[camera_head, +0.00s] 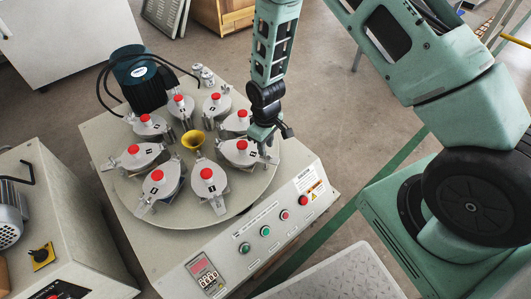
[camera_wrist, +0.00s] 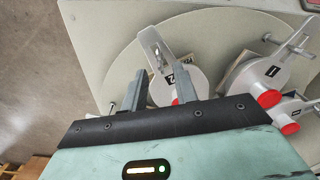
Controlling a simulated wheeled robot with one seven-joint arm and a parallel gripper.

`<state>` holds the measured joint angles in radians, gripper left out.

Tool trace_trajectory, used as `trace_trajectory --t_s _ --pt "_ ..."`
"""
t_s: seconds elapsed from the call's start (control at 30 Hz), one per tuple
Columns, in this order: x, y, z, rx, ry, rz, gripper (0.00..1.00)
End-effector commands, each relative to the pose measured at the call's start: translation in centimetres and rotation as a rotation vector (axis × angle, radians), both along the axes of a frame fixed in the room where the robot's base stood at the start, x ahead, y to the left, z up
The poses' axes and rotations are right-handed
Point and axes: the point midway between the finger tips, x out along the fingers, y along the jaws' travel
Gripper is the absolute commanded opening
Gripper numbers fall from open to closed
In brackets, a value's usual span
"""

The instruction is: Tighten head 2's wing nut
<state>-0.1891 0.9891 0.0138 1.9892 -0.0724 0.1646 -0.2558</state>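Head 2 (camera_wrist: 172,80) is a pale round clamp with a red knob, marked "2" in the wrist view. It also shows in the head view (camera_head: 238,157), at the right side of the round turntable. A pale slotted metal piece (camera_wrist: 153,42) sticks out from its outer end. I cannot clearly make out its wing nut. My gripper (camera_wrist: 165,62) points down over the outer side of head 2. Its two grey fingers are apart, with part of head 2 visible between them and nothing clearly gripped. In the head view my gripper (camera_head: 266,150) partly hides that end of head 2.
Head 1 (camera_head: 207,184) sits beside head 2, and several similar heads ring the turntable (camera_head: 225,210) around a yellow funnel (camera_head: 193,140). The front panel (camera_head: 265,232) carries buttons. Another machine (camera_head: 70,215) is at left.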

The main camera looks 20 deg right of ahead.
Motion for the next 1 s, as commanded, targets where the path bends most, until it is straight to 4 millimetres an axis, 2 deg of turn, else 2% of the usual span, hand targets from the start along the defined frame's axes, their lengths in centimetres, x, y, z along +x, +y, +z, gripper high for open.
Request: trace_trajectory --t_s 0.03,0.2,0.6,0.7,1.0 --pt "0.0 0.0 -1.1 -0.001 0.001 0.000 0.29" --pt "0.0 0.0 -2.7 -0.001 0.001 0.000 0.29" --pt "0.0 0.0 -3.2 0.001 -0.001 0.000 0.29" --pt "0.0 0.0 -3.2 0.001 -0.001 0.000 0.01" --pt "0.0 0.0 -3.2 0.000 -0.001 -0.009 0.00"
